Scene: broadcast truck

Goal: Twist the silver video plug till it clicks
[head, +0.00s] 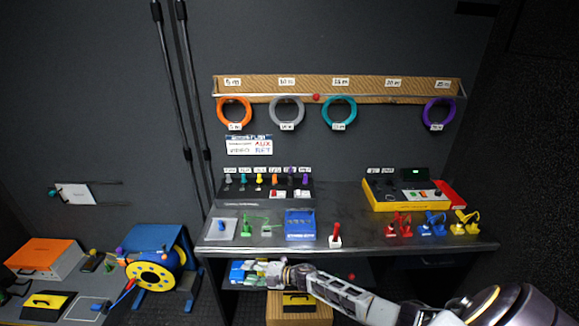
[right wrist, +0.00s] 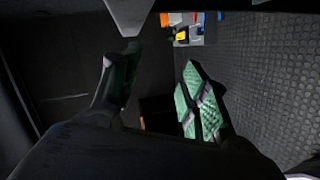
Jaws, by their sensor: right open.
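A row of small coloured plugs stands in the dark panel (head: 262,188) at the back left of the bench. The leftmost one is a grey, silver-looking plug (head: 228,179); it is too small to tell how it is seated or turned. My right gripper (head: 262,274) is below the bench's front edge, well below and in front of that panel. In the right wrist view its two fingers (right wrist: 160,95) are spread, one showing green ribbed pads, with nothing between them. The silver plug cannot be made out there. My left gripper is not in view.
The bench (head: 350,239) carries a blue tray (head: 300,225), a red-handled switch (head: 336,234), a yellow console (head: 402,194) and coloured clips along its front. Coloured cable rings hang from a wooden rail (head: 335,85). A blue cable reel (head: 153,257) stands at left.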

